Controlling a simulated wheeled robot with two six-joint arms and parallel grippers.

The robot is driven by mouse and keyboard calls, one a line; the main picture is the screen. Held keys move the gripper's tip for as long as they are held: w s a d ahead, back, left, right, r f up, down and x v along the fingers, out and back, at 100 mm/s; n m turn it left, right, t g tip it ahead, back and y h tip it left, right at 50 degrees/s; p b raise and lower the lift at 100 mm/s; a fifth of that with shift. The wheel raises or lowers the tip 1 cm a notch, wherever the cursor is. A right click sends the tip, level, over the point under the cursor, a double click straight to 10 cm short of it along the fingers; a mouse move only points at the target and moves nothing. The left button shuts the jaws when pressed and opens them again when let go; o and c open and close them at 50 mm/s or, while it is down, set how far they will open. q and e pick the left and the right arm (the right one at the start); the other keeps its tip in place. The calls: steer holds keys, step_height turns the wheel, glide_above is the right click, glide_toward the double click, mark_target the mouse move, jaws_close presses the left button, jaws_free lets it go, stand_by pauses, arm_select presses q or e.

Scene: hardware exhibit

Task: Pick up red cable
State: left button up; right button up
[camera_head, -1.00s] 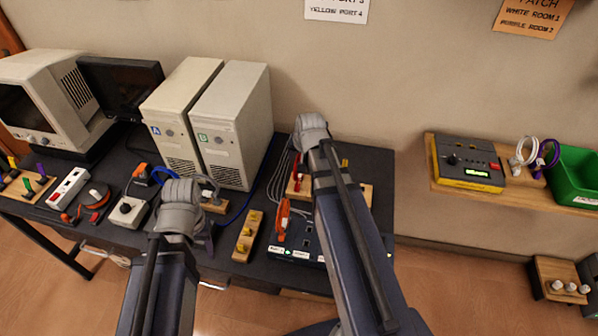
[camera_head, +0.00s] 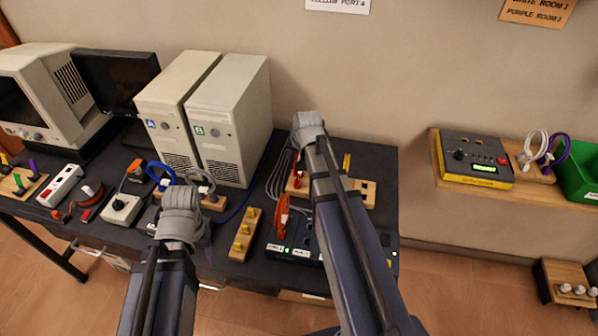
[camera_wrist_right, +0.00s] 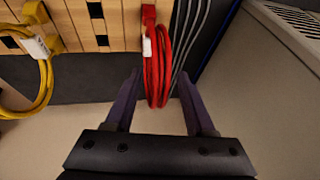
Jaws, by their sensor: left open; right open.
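The red cable (camera_wrist_right: 158,62) is a hanging loop with a white tag in the right wrist view. Its plug end sits at the edge of a wooden port panel (camera_wrist_right: 117,30). My right gripper (camera_wrist_right: 159,77) is open, with one finger on either side of the loop's lower end; I cannot tell whether they touch it. In the head view my right gripper (camera_head: 308,122) is over the back of the table and hides most of the cable.
Grey cables (camera_wrist_right: 190,45) run close beside the red loop. A yellow cable (camera_wrist_right: 42,80) hangs from the same panel. An orange cable (camera_head: 282,215) lies nearer the table's front. Two beige computer towers (camera_head: 232,120) stand left of my right gripper.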

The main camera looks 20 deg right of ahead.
steer(key=shift+b+x, duration=0.3)
steer(key=shift+x, duration=0.5)
steer(key=shift+s, duration=0.1)
jaws_close()
